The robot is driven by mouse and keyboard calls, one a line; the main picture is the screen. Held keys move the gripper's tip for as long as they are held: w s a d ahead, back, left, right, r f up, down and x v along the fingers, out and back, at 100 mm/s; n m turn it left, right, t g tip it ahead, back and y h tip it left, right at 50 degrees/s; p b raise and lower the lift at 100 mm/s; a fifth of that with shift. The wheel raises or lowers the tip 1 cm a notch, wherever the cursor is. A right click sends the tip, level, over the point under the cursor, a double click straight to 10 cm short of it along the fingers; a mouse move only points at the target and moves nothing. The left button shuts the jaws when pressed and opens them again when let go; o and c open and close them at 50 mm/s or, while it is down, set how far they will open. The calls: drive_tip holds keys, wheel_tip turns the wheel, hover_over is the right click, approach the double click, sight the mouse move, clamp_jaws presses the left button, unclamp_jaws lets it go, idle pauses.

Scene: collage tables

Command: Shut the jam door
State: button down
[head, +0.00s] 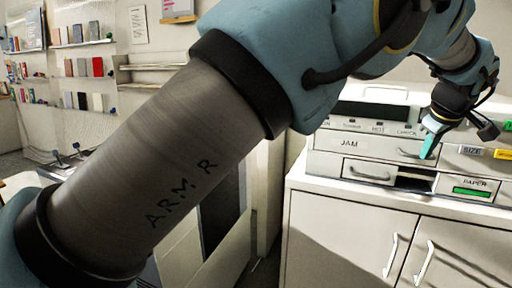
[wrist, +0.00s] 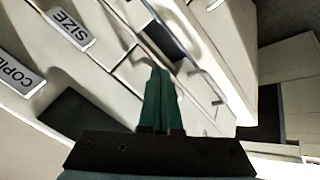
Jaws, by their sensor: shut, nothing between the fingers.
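The jam door is a pale front panel marked JAM (head: 349,143) on the white machine in the head view, with a bar handle near its right end. I cannot tell how far it stands open. My gripper (head: 427,149) is at the right end of this panel, its teal fingers pointing down by the handle. In the wrist view the fingers (wrist: 160,98) are together and empty, over the pale machine front. A pale panel with a bar handle (wrist: 207,86) lies just right of them. Contact with the door cannot be told.
Below the jam door are a handled drawer (head: 368,172) and a dark open slot (head: 415,181). A SIZE label (head: 471,150) and a PAPER panel (head: 474,187) sit to the right. A white cabinet (head: 340,235) stands beneath. Shelves (head: 88,78) line the left wall. My arm crosses the view.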

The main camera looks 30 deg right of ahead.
sight(365, 122)
drive_tip(key=b+v, duration=0.3)
drive_tip(key=v, duration=0.7)
drive_tip(key=shift+a+r, duration=0.2)
drive_tip(key=shift+r, duration=0.1)
drive_tip(key=w+a+f+y, duration=0.1)
drive_tip(key=w+a+f, duration=0.1)
drive_tip(key=w, duration=0.5)
drive_tip(key=w+a+f, duration=0.2)
drive_tip(key=w+a, duration=0.1)
drive_tip(key=w, duration=0.5)
drive_tip(key=w+a+f+y, duration=0.2)
drive_tip(key=w+a+f, duration=0.3)
drive_tip(key=w+a, duration=0.7)
drive_tip(key=w+a+f+y, duration=0.1)
drive_tip(key=w+a+f, duration=0.3)
drive_tip(key=w+a, duration=0.85)
drive_tip(key=w+a+f+n+g+y, duration=0.1)
drive_tip(key=a+f, duration=0.2)
drive_tip(key=a, duration=0.8)
drive_tip(key=a+f, duration=0.3)
drive_tip(key=a, duration=0.8)
drive_tip(key=s+a+f, duration=0.3)
drive_tip(key=s+a, duration=0.1)
drive_tip(key=a, duration=0.4)
drive_tip(key=s+a+f, duration=0.3)
drive_tip(key=s+a, duration=0.2)
drive_tip(key=a, duration=0.3)
drive_tip(key=shift+a+n+g+y, duration=0.3)
drive_tip(key=shift+a+n+g, duration=0.1)
